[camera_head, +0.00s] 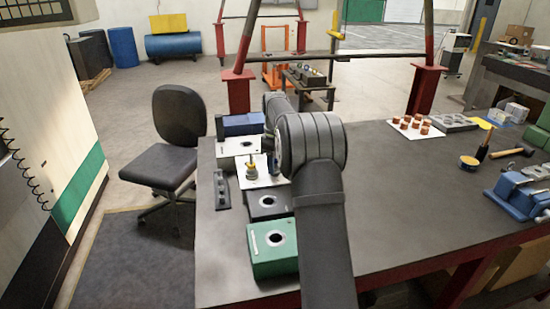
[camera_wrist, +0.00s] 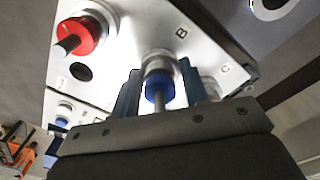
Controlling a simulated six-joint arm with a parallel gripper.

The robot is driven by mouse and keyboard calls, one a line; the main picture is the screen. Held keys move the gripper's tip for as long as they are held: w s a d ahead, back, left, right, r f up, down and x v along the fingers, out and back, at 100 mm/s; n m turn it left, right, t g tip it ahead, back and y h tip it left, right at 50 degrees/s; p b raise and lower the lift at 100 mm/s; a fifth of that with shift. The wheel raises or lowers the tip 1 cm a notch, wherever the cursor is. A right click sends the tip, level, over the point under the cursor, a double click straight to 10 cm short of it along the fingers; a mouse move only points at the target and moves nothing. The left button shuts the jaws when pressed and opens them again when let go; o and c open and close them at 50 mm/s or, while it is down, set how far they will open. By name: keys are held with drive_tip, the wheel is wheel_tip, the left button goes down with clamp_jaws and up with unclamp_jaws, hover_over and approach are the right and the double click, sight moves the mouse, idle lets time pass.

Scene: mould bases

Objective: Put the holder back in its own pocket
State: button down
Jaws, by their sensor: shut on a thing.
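My gripper (camera_wrist: 160,98) is shut on a holder with a blue ring and a silver collar (camera_wrist: 158,84), its grey shank pointing toward the camera in the wrist view. The holder is over a white plate (camera_wrist: 130,55) beside the letter B; I cannot tell whether it is seated or just above. A letter C is to its right. A red-ringed holder (camera_wrist: 78,37) stands on the plate at upper left, with a dark round opening (camera_wrist: 81,72) below it. In the head view my arm hides most of my gripper and part of the white plate (camera_head: 262,182).
On the bench, a green block (camera_head: 272,262), a black block (camera_head: 268,205), a white block (camera_head: 236,146) and a blue block (camera_head: 242,124) line up with the plate. A small dark strip (camera_head: 222,188) lies left. Copper-coloured pieces (camera_head: 410,124) stand right. The bench middle is clear.

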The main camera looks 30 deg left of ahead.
drive_tip(key=shift+f, duration=0.3)
drive_tip(key=c, duration=0.7)
unclamp_jaws()
wheel_tip(320, 180, up, 17)
drive_tip(key=shift+r, duration=0.2)
drive_tip(key=shift+f, duration=0.15)
